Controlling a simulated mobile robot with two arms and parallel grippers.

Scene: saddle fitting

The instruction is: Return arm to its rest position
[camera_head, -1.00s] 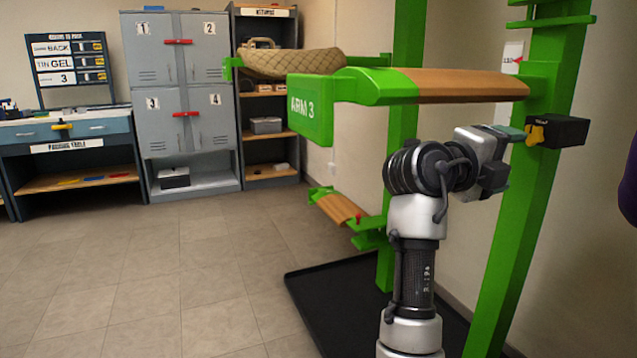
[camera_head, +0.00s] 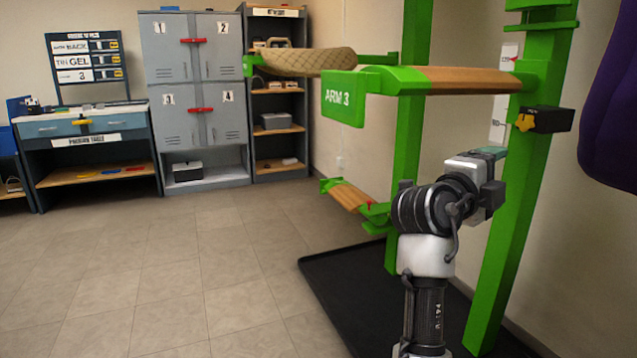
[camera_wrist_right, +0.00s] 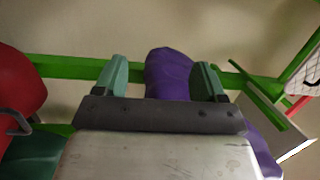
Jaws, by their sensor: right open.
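My right arm rises at the lower right of the head view, and its gripper (camera_head: 490,153) is left of and below the yellow knob (camera_head: 525,122) on a black box (camera_head: 549,120), apart from it in the picture. In the right wrist view the two green fingers of the right gripper (camera_wrist_right: 161,78) stand wide apart. A purple thing (camera_wrist_right: 168,75) shows behind the gap, apparently beyond the fingers; the gripper looks empty. My left gripper is not in view.
The green rack post (camera_head: 510,230) stands close by the right arm, with the wooden-topped ARM 3 beam (camera_head: 470,79) above. A purple thing (camera_head: 612,110) hangs at the right edge. A black mat (camera_head: 335,285) lies below. The floor at left is clear.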

